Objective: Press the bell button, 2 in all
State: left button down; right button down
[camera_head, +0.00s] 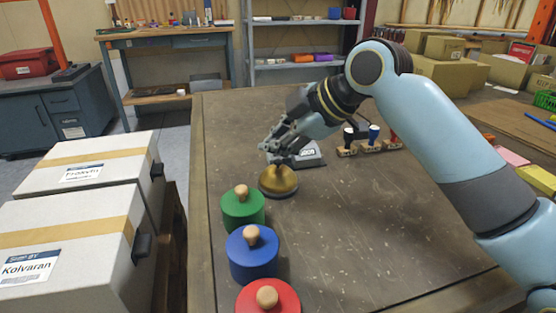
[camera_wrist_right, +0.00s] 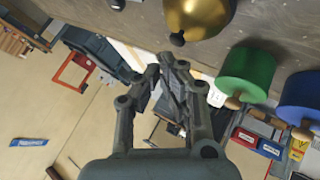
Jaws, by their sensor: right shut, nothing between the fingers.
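A gold dome bell (camera_head: 278,181) on a dark base stands on the table, just behind the green cylinder. In the right wrist view the gold bell (camera_wrist_right: 198,14) is at the top, with its black button (camera_wrist_right: 177,39) showing. My right gripper (camera_head: 276,158) is shut and empty. In the head view its fingertips overlap the top of the bell and hide the button. In the wrist view the closed fingers (camera_wrist_right: 167,70) are apart from the button. My left gripper is in neither view.
Green (camera_head: 242,209), blue (camera_head: 252,255) and red (camera_head: 268,299) cylinders with wooden knobs stand in a row in front of the bell. Several stamps (camera_head: 372,138) stand behind right. White boxes (camera_head: 60,250) are at left. The table's middle right is clear under my arm.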

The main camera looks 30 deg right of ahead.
aim_at(276, 163)
jog(key=shift+f, duration=0.15)
jog(key=shift+f, duration=0.25)
jog(key=shift+f, duration=0.45)
dwell(0.6)
jog(key=shift+r, duration=0.1)
jog(key=shift+r+p, duration=0.8)
jog(key=shift+p, duration=0.1)
notch_tip(276, 163, up, 5)
jog(key=p, duration=0.5)
jog(key=shift+r, duration=0.1)
